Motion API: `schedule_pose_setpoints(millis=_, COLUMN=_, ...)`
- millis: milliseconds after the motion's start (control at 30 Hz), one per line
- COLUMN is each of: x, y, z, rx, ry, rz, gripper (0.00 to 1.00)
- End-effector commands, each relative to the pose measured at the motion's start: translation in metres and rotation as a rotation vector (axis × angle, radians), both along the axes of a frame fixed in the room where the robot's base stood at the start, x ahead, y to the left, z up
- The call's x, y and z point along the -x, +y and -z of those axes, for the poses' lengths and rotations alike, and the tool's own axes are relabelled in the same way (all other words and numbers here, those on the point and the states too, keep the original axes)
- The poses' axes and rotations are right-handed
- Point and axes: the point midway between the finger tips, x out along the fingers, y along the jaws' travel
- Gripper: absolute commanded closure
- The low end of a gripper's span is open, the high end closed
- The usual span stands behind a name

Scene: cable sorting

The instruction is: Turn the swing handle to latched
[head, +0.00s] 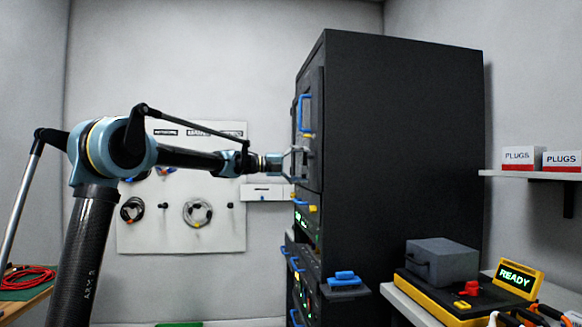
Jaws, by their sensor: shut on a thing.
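The tall dark cabinet (400,130) stands right of centre, its front face seen nearly edge-on at its left side. My gripper (291,163) reaches in from the left to the cabinet front, below a blue pull (303,112). It is shut on the grey swing handle (305,152), which is small and partly hidden by the fingers at this angle. I cannot tell from here whether the handle is latched. A small yellow piece (308,136) sits just above it.
Lower on the cabinet are modules with blue handles (290,250) and a projecting blue-topped part (344,279). A bench at right holds a yellow-black unit (515,278) reading READY and a grey box (442,260). A white cable board (180,235) hangs behind my arm.

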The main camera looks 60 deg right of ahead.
Motion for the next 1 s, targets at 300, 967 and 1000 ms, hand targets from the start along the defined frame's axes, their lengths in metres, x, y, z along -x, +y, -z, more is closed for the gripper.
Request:
schedule_pose_setpoints(millis=300, x=0.004, y=-0.003, z=0.004, rx=-0.010, ry=0.000, rz=0.001, gripper=0.52)
schedule_pose_setpoints(millis=967, x=-0.003, y=0.006, z=0.002, rx=-0.008, ry=0.002, rz=0.005, gripper=0.00)
schedule_pose_setpoints(millis=1000, x=-0.008, y=0.009, z=0.002, rx=-0.009, ry=0.002, rz=0.004, gripper=0.00)
